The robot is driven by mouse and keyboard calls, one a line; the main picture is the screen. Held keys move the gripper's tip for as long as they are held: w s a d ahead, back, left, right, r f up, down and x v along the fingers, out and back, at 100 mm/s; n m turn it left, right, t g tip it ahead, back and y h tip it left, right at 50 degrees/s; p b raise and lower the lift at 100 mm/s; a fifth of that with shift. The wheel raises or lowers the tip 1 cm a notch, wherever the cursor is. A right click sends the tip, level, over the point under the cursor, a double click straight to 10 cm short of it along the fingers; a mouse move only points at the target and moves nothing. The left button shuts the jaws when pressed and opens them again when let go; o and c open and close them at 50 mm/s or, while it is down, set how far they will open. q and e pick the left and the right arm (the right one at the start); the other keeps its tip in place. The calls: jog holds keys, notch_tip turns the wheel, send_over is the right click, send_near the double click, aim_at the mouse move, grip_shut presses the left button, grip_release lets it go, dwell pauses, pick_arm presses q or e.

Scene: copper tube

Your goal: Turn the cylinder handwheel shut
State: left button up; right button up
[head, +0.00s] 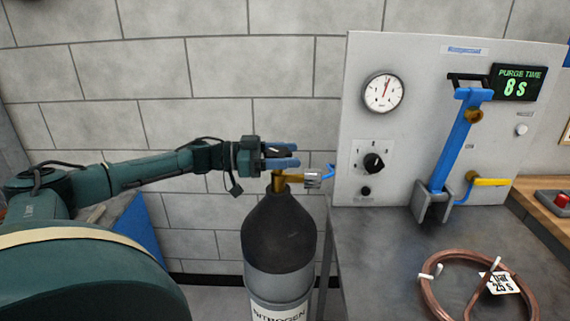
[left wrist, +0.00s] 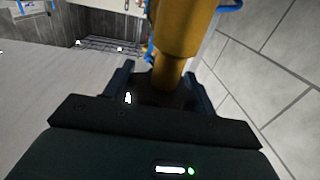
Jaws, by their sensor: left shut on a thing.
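The black nitrogen cylinder (head: 280,243) stands upright left of the bench, with a brass valve (head: 279,182) on top. My left gripper (head: 284,155) reaches in from the left at the top of this valve, its blue fingers level. It is shut on the dark handwheel, which is mostly hidden between the fingers in the head view. In the left wrist view the brass valve (left wrist: 178,40) runs up from between the fingers, and the dark handwheel (left wrist: 165,97) shows between them. My right gripper is in neither view.
A copper coil (head: 433,298) lies on the bench (head: 375,265). A block wall is behind.

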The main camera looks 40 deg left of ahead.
pick_arm(q)
jog(key=shift+r+m+g+h, duration=0.15)
jog(key=shift+m+g+h, duration=0.85)
jog(key=shift+g, duration=0.2)
jog(key=shift+d+m+g+h, duration=0.1)
jog(key=shift+m+g+h, duration=0.35)
jog(key=shift+g, duration=0.25)
jog(key=shift+s+d+m+g+h, duration=0.15)
jog(key=shift+m+g+h, duration=0.3)
jog(key=shift+m+g, duration=0.55)
jog(key=g, duration=0.1)
jog(key=m+g+b, duration=0.1)
jog(key=m+g+h+b, duration=0.1)
jog(key=shift+s+f+g, duration=0.2)
jog(key=shift+f+g, duration=0.05)
jog(key=shift+g, duration=0.05)
jog(key=shift+s+m+g+b, duration=0.15)
jog(key=shift+m+g+b, duration=0.5)
jog(key=shift+g, duration=0.25)
jog(key=shift+r+g, duration=0.1)
jog(key=shift+g, duration=0.2)
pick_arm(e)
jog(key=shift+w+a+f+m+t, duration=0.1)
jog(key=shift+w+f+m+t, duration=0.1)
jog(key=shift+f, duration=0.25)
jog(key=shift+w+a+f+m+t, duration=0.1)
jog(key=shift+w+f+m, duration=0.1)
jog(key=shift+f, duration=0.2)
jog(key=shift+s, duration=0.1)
